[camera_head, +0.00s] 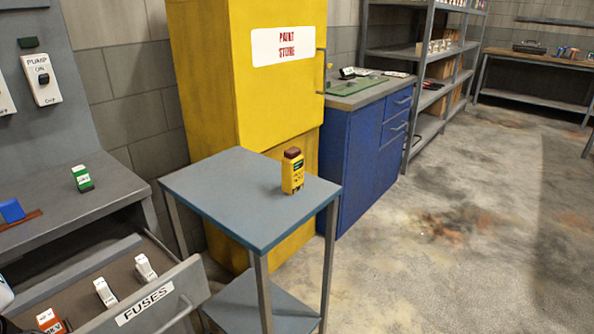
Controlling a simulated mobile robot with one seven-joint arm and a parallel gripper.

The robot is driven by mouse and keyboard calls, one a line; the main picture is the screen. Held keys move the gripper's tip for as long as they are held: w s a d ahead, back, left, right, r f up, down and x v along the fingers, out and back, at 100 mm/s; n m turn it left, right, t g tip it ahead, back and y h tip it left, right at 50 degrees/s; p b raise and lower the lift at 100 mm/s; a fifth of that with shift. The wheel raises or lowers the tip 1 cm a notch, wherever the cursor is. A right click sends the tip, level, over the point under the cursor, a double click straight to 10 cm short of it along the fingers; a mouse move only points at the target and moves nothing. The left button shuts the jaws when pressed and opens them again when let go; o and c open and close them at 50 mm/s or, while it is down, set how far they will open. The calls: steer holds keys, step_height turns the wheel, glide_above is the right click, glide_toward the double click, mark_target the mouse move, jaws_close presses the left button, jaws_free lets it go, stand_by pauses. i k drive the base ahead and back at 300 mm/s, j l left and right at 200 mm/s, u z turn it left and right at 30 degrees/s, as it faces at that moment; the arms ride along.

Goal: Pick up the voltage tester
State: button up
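The voltage tester (292,174) looks like a small yellow block-shaped device with a dark brown-red top and a small dark panel on its front. It stands upright on the blue-grey top of a small metal cart (225,205), right of the middle of that top. Nothing touches it and its visible sides are clear. My gripper is not in view.
A yellow paint store cabinet (222,90) stands behind the cart. An open drawer labelled fuses (146,302) juts out at lower left, close to the cart. A blue cabinet (350,165) stands behind right. Open concrete floor (470,240) lies to the right.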

mark_target(292, 165)
steer(key=i+l+u, duration=0.1)
steer(key=l, duration=0.2)
steer(key=i+l, duration=0.2)
steer(key=l, duration=0.15)
steer(key=i+l+u, duration=0.25)
steer(key=l, duration=0.4)
steer(key=i+l+u, duration=0.1)
steer(key=l, duration=0.25)
steer(key=i+l, duration=0.2)
steer(key=l, duration=0.15)
steer(key=i, duration=0.45)
steer(key=j+u, duration=0.05)
